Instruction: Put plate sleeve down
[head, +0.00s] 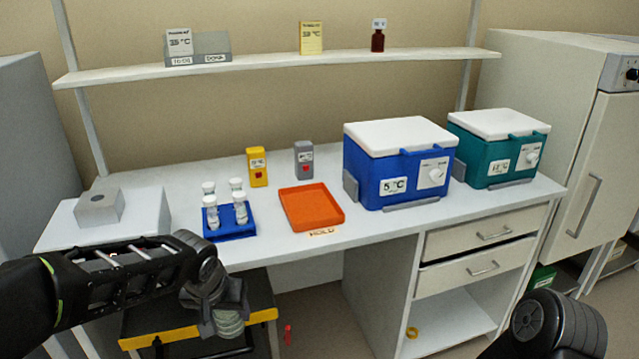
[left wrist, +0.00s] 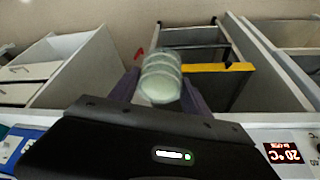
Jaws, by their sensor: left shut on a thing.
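The plate sleeve (head: 230,322) is a stack of round, clear, pale green dishes. My left gripper (head: 222,308) is shut on it and holds it in front of the bench, below the bench top's front edge. In the left wrist view the sleeve (left wrist: 160,77) sits between the two dark fingers (left wrist: 160,95). The orange tray (head: 310,208) is empty on the bench top, with a label reading HOLD at its front edge. My right gripper is out of view; only part of my right arm shows at the lower right.
A blue rack (head: 231,237) with several white-capped tubes stands left of the tray. A blue cooler (head: 385,180) and a teal cooler (head: 487,166) stand at the right. A dark cart with a yellow edge (head: 172,337) is below my left gripper. Bench top before the blue cooler is clear.

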